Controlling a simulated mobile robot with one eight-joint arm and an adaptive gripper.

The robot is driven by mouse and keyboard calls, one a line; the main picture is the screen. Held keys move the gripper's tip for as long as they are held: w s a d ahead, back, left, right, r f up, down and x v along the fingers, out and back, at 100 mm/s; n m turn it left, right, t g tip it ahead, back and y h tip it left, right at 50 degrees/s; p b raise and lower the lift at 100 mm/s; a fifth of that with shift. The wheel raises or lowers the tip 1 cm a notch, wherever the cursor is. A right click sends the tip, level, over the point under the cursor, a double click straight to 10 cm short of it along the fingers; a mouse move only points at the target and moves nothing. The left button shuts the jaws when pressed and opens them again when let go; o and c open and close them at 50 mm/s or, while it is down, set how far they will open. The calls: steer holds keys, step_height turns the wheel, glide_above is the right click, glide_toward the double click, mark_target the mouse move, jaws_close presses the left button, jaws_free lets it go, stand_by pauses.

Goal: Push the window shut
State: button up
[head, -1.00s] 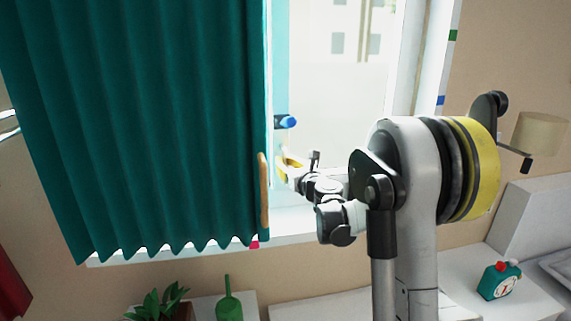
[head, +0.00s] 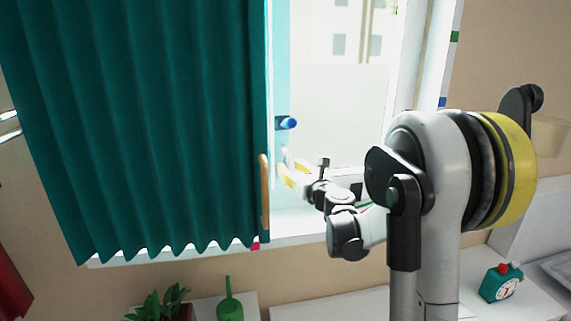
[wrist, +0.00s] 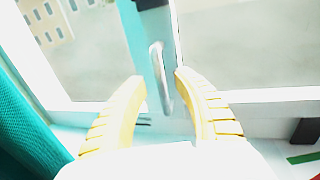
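The window (head: 281,70) shows a pale blue upright frame member beside the curtain, with bright glass to its right. How far the window stands open is hard to tell. A blue-ended knob or handle (head: 287,122) sticks out from this member. In the wrist view, a pale upright handle (wrist: 157,70) on the blue member (wrist: 147,35) appears between and beyond my fingertips. My gripper (head: 293,174) is above the sill, right of the curtain edge and below the blue knob. Its yellow fingers are apart and empty in the wrist view (wrist: 160,82). I cannot tell whether they touch anything.
A teal curtain (head: 140,130) covers the left side, with a wooden strip (head: 264,190) at its right edge. The bright sill (head: 200,248) runs under the curtain.

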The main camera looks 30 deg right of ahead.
steer(key=s, duration=0.7)
steer(key=shift+s, duration=0.3)
steer(key=shift+a, duration=0.1)
steer(key=shift+c, duration=1.2)
steer(key=shift+h, duration=0.3)
steer(key=s, duration=0.1)
steer(key=s+a+f, duration=0.1)
steer(key=s, duration=0.1)
steer(key=s+b, duration=0.1)
steer(key=s, duration=0.1)
steer(key=shift+a+f, duration=0.35)
steer(key=shift+a, duration=0.05)
jaws_close()
steer(key=w+d+b, duration=0.1)
steer(key=w+b, duration=0.3)
steer(key=w, duration=1)
steer(key=shift+w+r, duration=0.1)
